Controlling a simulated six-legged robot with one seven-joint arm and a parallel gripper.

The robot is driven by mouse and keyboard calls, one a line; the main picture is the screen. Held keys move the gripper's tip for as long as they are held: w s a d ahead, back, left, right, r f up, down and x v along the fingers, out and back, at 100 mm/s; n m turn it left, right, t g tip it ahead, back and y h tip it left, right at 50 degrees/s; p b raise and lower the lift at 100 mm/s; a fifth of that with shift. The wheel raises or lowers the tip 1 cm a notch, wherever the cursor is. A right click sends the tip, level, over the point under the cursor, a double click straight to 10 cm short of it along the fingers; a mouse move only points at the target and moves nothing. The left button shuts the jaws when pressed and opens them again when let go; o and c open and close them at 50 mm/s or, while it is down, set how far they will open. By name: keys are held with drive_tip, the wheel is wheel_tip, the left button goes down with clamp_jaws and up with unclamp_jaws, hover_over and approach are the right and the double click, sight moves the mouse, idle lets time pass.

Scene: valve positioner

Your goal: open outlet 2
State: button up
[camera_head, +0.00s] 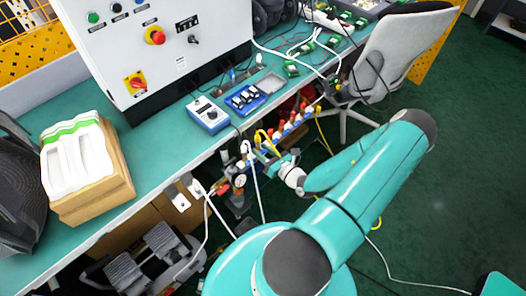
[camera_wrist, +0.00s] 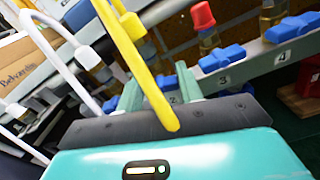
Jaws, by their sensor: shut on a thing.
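A grey manifold rail carries a row of outlets with blue valve handles and number plates. In the wrist view, plates 3 (camera_wrist: 225,80) and 4 (camera_wrist: 283,57) are readable beside the blue handles of outlet 3 (camera_wrist: 222,59) and outlet 4 (camera_wrist: 292,27). The plate at outlet 2 (camera_wrist: 173,98) is partly covered. My gripper (camera_wrist: 160,88) is shut on the blue handle of outlet 2 (camera_wrist: 166,82), with its pale green fingers on either side. A yellow hose (camera_wrist: 135,55) crosses in front and hides part of the grip. In the head view my gripper (camera_head: 285,163) is at the rail.
White hoses (camera_wrist: 65,70) run close on the left. A red cap (camera_wrist: 202,15) sits above outlet 3. A pressure gauge (camera_head: 240,180) is left of my gripper. The teal workbench (camera_head: 165,160) stands behind the rail, and an office chair (camera_head: 395,50) stands beyond it.

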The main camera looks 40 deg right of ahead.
drive_tip(key=o, duration=0.7)
drive_tip(key=shift+s, duration=0.1)
drive_tip(key=s, duration=1.3)
drive_tip(key=shift+s+d, duration=0.15)
drive_tip(key=shift+s, duration=0.2)
